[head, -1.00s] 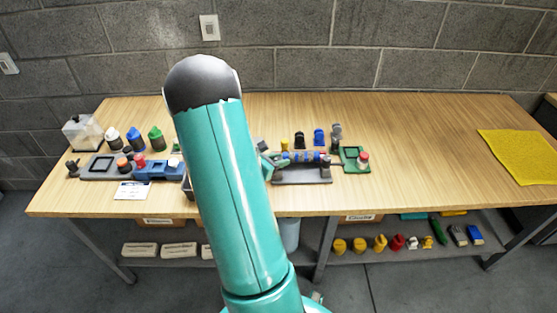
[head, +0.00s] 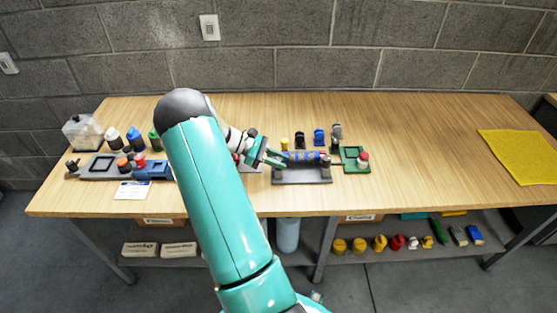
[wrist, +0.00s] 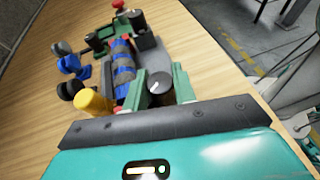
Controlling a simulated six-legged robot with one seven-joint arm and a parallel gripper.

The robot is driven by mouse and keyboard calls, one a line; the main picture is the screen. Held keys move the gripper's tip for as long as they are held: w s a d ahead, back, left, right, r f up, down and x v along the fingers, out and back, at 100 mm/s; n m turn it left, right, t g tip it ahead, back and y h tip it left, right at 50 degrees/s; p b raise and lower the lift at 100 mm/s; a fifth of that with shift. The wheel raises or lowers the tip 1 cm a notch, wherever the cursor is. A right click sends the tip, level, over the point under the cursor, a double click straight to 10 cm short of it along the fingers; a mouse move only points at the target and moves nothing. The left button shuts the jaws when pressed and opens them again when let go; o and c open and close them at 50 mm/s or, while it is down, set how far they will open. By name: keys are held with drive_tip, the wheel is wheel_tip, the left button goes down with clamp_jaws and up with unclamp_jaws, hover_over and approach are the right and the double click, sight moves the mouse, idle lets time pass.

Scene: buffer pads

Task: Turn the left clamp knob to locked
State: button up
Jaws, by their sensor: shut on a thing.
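The clamp fixture's grey base (head: 302,178) lies on the bench, with a blue-banded dark cylinder (head: 300,156) along it, also seen in the wrist view (wrist: 123,68). The left clamp knob (wrist: 159,82) is a dark round cap with a short white mark. My gripper (wrist: 160,92) has its green fingers on either side of this knob and is shut on it. In the head view my gripper (head: 272,158) is at the fixture's left end and hides this knob. The other dark knob (wrist: 143,36) stands at the cylinder's far end.
A green plate (head: 350,167) with a red-topped part is to the right. A yellow cylinder (wrist: 94,102) stands near my gripper; black and blue parts (head: 319,137) stand behind the fixture. Bare bench lies farther right, before a yellow mat (head: 515,155).

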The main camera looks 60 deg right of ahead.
drive_tip(key=m+y, duration=0.6)
drive_tip(key=y, duration=0.1)
drive_tip(key=shift+m+y, duration=0.3)
idle(0.3)
drive_tip(key=o, duration=1)
drive_tip(key=shift+v, duration=3.8)
drive_tip(key=shift+r, duration=0.15)
